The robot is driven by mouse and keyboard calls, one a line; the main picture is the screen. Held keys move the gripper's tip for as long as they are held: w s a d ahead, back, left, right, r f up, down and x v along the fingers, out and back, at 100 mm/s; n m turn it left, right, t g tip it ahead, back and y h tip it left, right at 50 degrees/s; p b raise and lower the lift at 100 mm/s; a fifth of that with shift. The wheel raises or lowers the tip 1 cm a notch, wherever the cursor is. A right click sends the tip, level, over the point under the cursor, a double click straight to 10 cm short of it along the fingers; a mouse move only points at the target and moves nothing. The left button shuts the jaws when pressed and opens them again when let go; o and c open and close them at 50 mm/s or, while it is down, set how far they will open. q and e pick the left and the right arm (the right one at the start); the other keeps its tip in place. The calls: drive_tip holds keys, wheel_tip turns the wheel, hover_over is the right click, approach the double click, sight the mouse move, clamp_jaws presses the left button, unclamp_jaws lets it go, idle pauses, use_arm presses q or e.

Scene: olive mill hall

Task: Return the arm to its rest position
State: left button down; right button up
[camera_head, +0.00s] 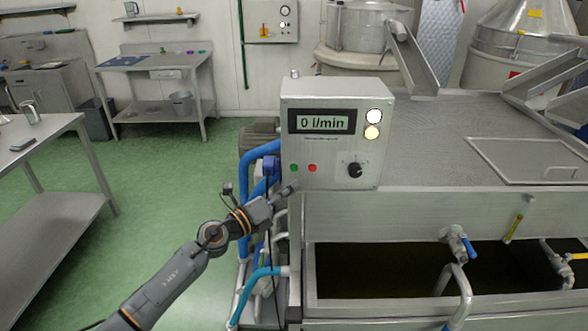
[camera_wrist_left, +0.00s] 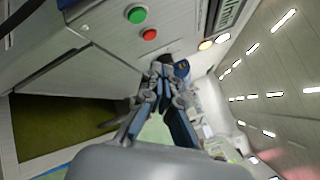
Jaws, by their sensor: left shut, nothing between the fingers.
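My left gripper (camera_head: 287,194) is shut and empty in the head view, in front of the lower left part of the control box (camera_head: 330,168). In the left wrist view its fingers (camera_wrist_left: 163,75) are together with nothing between them. The box has a display reading "0 l/min" (camera_head: 323,122), a green button (camera_head: 293,168), a red button (camera_head: 312,168) and a black knob (camera_head: 355,170). The green button (camera_wrist_left: 137,14) and red button (camera_wrist_left: 149,34) also show in the left wrist view, beyond the fingertips. I cannot tell whether the fingertips touch the box. My right gripper is not in view.
A steel tank with dark liquid (camera_head: 390,270) stands at the right, with a blue-handled valve (camera_head: 459,243) on its front. Blue hoses (camera_head: 252,185) run beside my left arm. A steel table (camera_head: 50,141) stands at the left. Green floor (camera_head: 160,185) between is clear.

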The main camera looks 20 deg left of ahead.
use_arm(q)
drive_tip(key=s+a+f+n+g+y, duration=0.1)
drive_tip(key=s+a+f+n+y, duration=0.15)
drive_tip(key=f+n, duration=0.65)
drive_tip(key=s+a+f+n+y, duration=0.1)
drive_tip(key=a+f+n+y, duration=0.2)
drive_tip(key=f, duration=1.2)
drive_tip(key=s+a+f+n+g+y+b, duration=0.1)
drive_tip(key=s+f+n+g, duration=0.15)
drive_tip(key=s+f, duration=0.4)
drive_tip(key=s+a+f+n+g+y, duration=0.15)
drive_tip(key=s+f+n, duration=0.25)
drive_tip(key=f, duration=0.6)
drive_tip(key=s+d+f+n+g+y, duration=0.1)
drive_tip(key=s+f+n+g, duration=0.15)
drive_tip(key=s+f, duration=0.6)
drive_tip(key=s+f+n+g, duration=0.25)
drive_tip(key=s+f, duration=0.35)
drive_tip(key=s, duration=0.6)
drive_tip(key=s+d+f+n+g+y, duration=0.15)
drive_tip(key=s+f+n, duration=0.25)
drive_tip(key=s+f, duration=0.45)
drive_tip(key=s+d+f+n+g+h, duration=0.1)
drive_tip(key=s+d+n+g, duration=0.1)
drive_tip(key=s, duration=1.3)
drive_tip(key=shift+s+g+b, duration=0.2)
drive_tip(key=shift+g+b, duration=0.25)
drive_tip(key=shift+g, duration=0.4)
